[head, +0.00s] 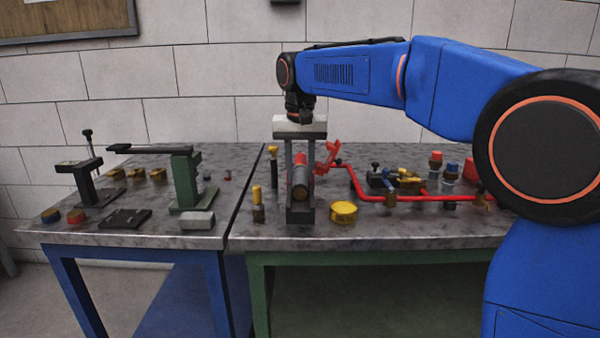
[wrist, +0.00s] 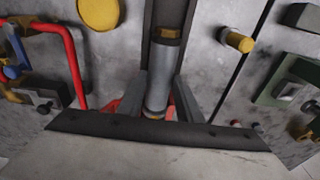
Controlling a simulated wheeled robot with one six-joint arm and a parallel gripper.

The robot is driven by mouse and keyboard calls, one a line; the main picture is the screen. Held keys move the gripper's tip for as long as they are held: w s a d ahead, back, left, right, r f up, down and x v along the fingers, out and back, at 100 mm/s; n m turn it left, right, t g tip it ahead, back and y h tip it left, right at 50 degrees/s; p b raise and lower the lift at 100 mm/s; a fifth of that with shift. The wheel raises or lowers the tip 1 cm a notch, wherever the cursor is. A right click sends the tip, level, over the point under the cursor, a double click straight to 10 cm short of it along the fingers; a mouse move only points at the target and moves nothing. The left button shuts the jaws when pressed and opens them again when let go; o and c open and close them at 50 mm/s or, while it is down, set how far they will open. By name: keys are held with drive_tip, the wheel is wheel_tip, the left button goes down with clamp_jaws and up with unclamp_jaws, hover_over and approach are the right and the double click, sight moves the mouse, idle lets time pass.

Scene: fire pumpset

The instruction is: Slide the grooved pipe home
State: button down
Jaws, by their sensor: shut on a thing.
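My gripper (head: 300,188) reaches straight down over the right-hand bench. In the wrist view its two fingers (wrist: 160,98) stand on either side of a grey pipe (wrist: 160,75) and are shut on it. The pipe has a brass-coloured band near one end and lies along a dark channel-shaped support (wrist: 165,12). In the head view the pipe (head: 300,178) shows end-on between the fingers, with red at its far part. A red fitting (head: 327,157) with a raised arm stands just behind and right. The pipe's far end is mostly hidden, so I cannot tell how it meets the fitting.
A bent red pipe run (head: 400,198) extends right. A yellow round cap (head: 343,212) lies right of the gripper, and a small yellow-topped post (head: 257,200) stands left. A green stand (head: 186,182) and several small parts occupy the left bench. The right bench's front strip is clear.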

sight(300, 177)
drive_tip(key=shift+w, duration=0.5)
drive_tip(key=c, duration=1.2)
unclamp_jaws()
wheel_tip(300, 177, up, 17)
drive_tip(key=s, duration=0.2)
drive_tip(key=s+d+f, duration=0.3)
drive_tip(key=s+d, duration=0.3)
drive_tip(key=d, duration=0.3)
drive_tip(key=s+d+f+t, duration=0.1)
drive_tip(key=s+d+f, duration=0.5)
drive_tip(key=s+f, duration=0.3)
drive_tip(key=s+d+f+t, duration=0.1)
drive_tip(key=s+d+f, duration=0.4)
drive_tip(key=s+f, duration=0.4)
drive_tip(key=s+d+f+t, duration=0.1)
drive_tip(key=s+d+f, duration=0.5)
drive_tip(key=s+f, duration=0.4)
drive_tip(key=shift+d+f, duration=0.2)
drive_tip(key=shift+f, duration=1)
drive_tip(key=shift+d+f, duration=0.15)
drive_tip(key=shift+f, duration=1.05)
